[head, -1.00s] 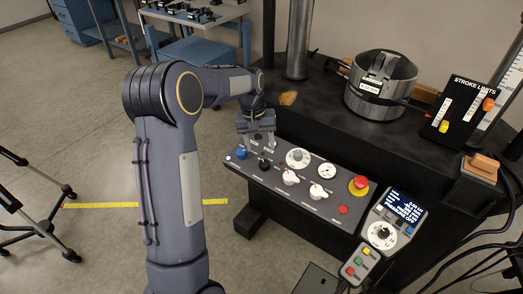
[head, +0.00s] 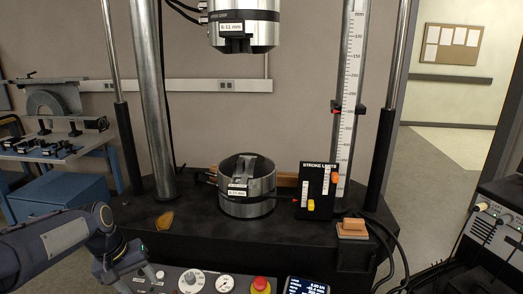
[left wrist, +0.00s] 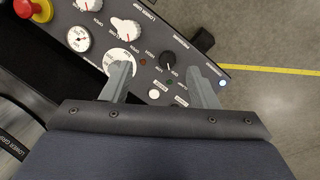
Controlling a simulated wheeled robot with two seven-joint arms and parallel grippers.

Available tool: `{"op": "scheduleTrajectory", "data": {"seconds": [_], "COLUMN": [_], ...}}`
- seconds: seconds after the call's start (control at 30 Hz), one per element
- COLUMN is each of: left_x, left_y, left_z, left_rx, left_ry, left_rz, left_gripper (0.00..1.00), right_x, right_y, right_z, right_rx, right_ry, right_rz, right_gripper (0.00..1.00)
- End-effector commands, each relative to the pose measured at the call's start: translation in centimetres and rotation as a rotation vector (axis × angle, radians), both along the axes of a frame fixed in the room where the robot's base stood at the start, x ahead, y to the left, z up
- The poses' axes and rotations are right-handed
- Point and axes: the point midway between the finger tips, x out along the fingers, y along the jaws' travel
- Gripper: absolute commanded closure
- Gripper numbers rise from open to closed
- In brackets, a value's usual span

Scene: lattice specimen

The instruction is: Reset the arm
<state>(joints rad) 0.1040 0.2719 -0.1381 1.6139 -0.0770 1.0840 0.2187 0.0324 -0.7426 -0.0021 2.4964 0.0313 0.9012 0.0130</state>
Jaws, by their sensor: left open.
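My left arm comes in from the left in the head view, and its gripper (head: 128,272) hangs over the left end of the control panel (head: 258,271). In the left wrist view the two grey fingers (left wrist: 161,88) are apart, with nothing between them but the panel beneath. A white button (left wrist: 153,94) and a black knob (left wrist: 168,59) show between and just beyond the fingers. One finger overlaps a white dial (left wrist: 119,56). I cannot tell whether the fingers touch the panel. My right gripper is in neither view.
The panel also carries a red mushroom button (head: 261,284) and a gauge (head: 225,284). Behind it stand a metal cylinder fixture (head: 247,207), a stroke limits board (head: 316,190) and thick columns (head: 156,100). An upper grip head (head: 243,35) hangs above. Cables run at the right.

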Motion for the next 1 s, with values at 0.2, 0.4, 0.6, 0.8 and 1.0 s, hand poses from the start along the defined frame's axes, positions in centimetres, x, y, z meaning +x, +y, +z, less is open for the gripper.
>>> {"op": "scheduleTrajectory", "data": {"seconds": [0.2,0.4,0.6,0.8,1.0], "left_x": [-10.0,-18.2,-22.5,-23.4,-23.4], "left_y": [-4.3,-8.2,-10.5,-11.1,-11.1], "left_z": [5.3,5.3,3.5,2.9,2.9], "left_rx": [-0.047,-0.051,-0.039,-0.034,-0.035], "left_ry": [-0.182,-0.328,-0.409,-0.426,-0.425], "left_rz": [-0.099,-0.187,-0.238,-0.25,-0.25], "left_gripper": [0.46,0.46,0.46,0.46,0.46], "right_x": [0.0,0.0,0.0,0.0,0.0], "right_y": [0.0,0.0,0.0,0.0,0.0], "right_z": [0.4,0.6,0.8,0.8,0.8], "right_rx": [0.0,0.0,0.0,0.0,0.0], "right_ry": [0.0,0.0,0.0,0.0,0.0], "right_rz": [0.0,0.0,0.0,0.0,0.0], "right_gripper": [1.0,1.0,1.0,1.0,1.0]}}
